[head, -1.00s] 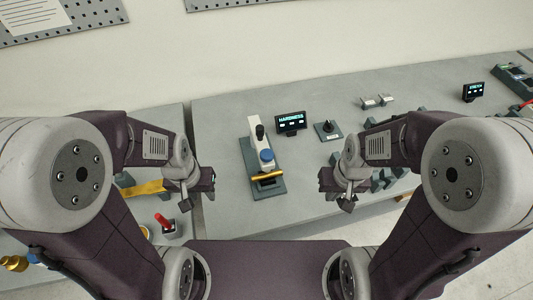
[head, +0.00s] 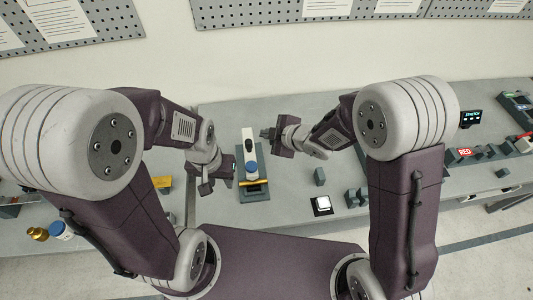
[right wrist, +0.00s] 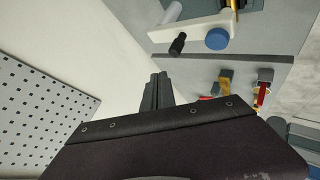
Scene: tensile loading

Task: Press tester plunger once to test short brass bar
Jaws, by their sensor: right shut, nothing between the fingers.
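The tester (head: 247,150) is a white upright body on a dark base with a blue round cap (head: 251,167). A short brass bar (head: 254,183) lies across its front, below the blue cap. My right gripper (head: 266,133) is just right of the tester's upper end, apart from it. In the right wrist view its fingers (right wrist: 156,90) are together and empty, with the tester's black knob (right wrist: 177,45) and blue cap (right wrist: 217,39) beyond them. My left gripper (head: 229,167) is close to the tester's left side; its jaw opening is unclear.
A small dark block (head: 320,176) and a white-topped square device (head: 321,205) stand right of the tester. A display (head: 473,118) and a red-labelled part (head: 464,153) are further right. A gap between tables runs left of the tester.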

